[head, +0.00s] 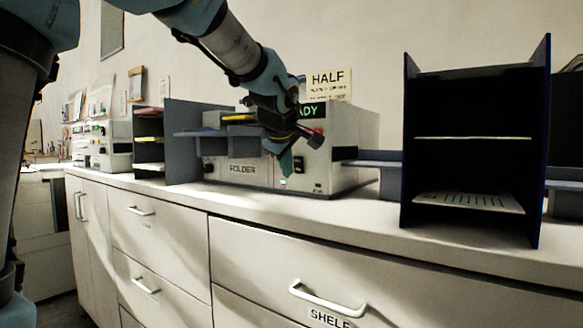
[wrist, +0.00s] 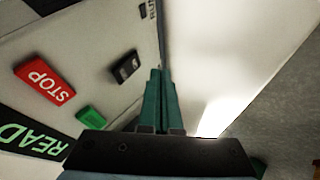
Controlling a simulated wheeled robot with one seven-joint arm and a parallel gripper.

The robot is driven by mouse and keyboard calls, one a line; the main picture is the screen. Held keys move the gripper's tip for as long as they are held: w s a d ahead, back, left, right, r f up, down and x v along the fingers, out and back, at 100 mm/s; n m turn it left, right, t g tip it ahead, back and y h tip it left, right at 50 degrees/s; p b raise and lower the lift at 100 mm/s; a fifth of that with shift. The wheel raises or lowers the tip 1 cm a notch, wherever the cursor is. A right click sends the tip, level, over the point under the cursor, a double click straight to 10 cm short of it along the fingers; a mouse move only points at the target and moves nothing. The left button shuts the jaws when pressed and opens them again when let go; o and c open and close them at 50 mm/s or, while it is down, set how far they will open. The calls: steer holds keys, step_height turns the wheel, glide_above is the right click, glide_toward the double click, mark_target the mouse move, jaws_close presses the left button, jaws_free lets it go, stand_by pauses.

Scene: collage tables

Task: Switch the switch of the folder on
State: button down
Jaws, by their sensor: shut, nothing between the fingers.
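The folder (head: 345,140) is a pale grey machine on the worktop, with a FOLDER label and a lit green display. In the wrist view its front panel (wrist: 110,30) shows a dark rocker-like switch (wrist: 125,67), a red STOP button (wrist: 45,82) and a green button (wrist: 92,116). The switch position cannot be read. My gripper (head: 285,170) is shut and empty, pointing down at the lower right of the folder's front. Its teal fingers (wrist: 158,75) lie to the right of the switch in the wrist view. Contact with the panel cannot be told. My arm hides part of the front.
A dark open shelf rack (head: 472,165) stands on the worktop at right. Grey trays (head: 215,145) jut out at the folder's left. The worktop edge (head: 240,196) and drawers with protruding handles (head: 328,298) lie below. Another machine (head: 105,145) stands far left.

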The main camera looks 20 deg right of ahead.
steer(key=shift+s+a+r, duration=0.15)
steer(key=shift+s+a, duration=0.3)
steer(key=shift+s, duration=0.05)
steer(key=b+v, duration=0.1)
steer(key=v, duration=0.8)
steer(key=w+a+f+m+g+y, duration=0.1)
steer(key=w+a+f+m+y, duration=0.1)
steer(key=a+f, duration=0.7)
steer(key=w+a+f+m+g+y, duration=0.1)
steer(key=w+a+f+g, duration=0.1)
steer(key=a+f, duration=0.7)
steer(key=s+a+f+m+g+y, duration=0.1)
steer(key=s+a+f+m+g, duration=0.1)
steer(key=s+a+f, duration=0.45)
steer(key=s+a+f+m+g+y, duration=0.1)
steer(key=s+a+f+g, duration=0.15)
steer(key=a+f, duration=0.75)
step_height(320, 180, up, 14)
steer(key=d+p, duration=0.1)
steer(key=p, duration=1.4)
steer(key=shift+s+d+m+t+p, duration=0.25)
steer(key=shift+s+m+t+p, duration=0.05)
steer(key=shift+s+t, duration=0.15)
steer(key=shift+f, duration=0.1)
